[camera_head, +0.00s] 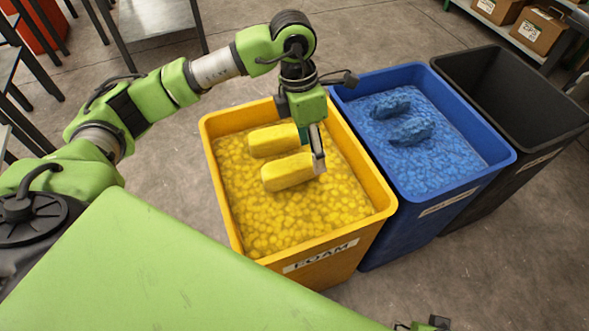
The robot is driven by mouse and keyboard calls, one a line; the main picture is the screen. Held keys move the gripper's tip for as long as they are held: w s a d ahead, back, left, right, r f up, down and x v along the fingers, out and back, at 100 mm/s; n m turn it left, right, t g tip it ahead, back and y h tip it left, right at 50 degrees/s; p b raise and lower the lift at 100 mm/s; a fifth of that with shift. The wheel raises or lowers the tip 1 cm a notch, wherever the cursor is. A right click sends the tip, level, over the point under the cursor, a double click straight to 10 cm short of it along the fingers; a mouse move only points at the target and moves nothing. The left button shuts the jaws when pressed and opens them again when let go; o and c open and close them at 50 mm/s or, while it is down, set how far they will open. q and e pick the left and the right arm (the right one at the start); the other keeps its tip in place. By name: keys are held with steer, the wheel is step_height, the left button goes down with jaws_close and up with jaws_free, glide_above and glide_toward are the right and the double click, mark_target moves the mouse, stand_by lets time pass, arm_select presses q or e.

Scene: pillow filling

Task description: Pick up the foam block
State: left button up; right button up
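Two yellow foam blocks lie on yellow foam pieces in the yellow bin labelled FOAM (223,187). The far foam block (270,141) and the near foam block (286,173) lie side by side. My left gripper (311,160) reaches down into the bin at their right ends. One finger shows against the right end of the near block; the other is largely hidden, so I cannot tell whether it grips. A small dark part of my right gripper (432,324) shows at the bottom edge.
A blue bin (437,199) with blue pieces and two blue lumps stands to the right. A black bin (520,165) is beyond it. A green surface (165,265) fills the lower left. Shelves with cardboard boxes (538,30) stand at the upper right.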

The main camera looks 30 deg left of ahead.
arm_select(q)
steer(key=w+a+y, duration=0.1)
steer(key=a+y, duration=0.1)
steer(key=a, duration=0.3)
steer(key=f, duration=0.4)
steer(key=f+b, duration=0.1)
steer(key=f, duration=0.3)
steer(key=f+b, duration=0.1)
steer(key=f, duration=0.3)
steer(key=shift+s+a+f, duration=0.1)
steer(key=shift+a+f, duration=0.15)
steer(key=shift+a, duration=0.15)
steer(key=shift+f, duration=0.4)
arm_select(e)
step_height(320, 180, up, 8)
steer(key=shift+s+d+f+t, duration=0.2)
steer(key=shift+s+t, duration=0.1)
steer(key=shift+s, duration=0.15)
arm_select(q)
steer(key=c, duration=1.2)
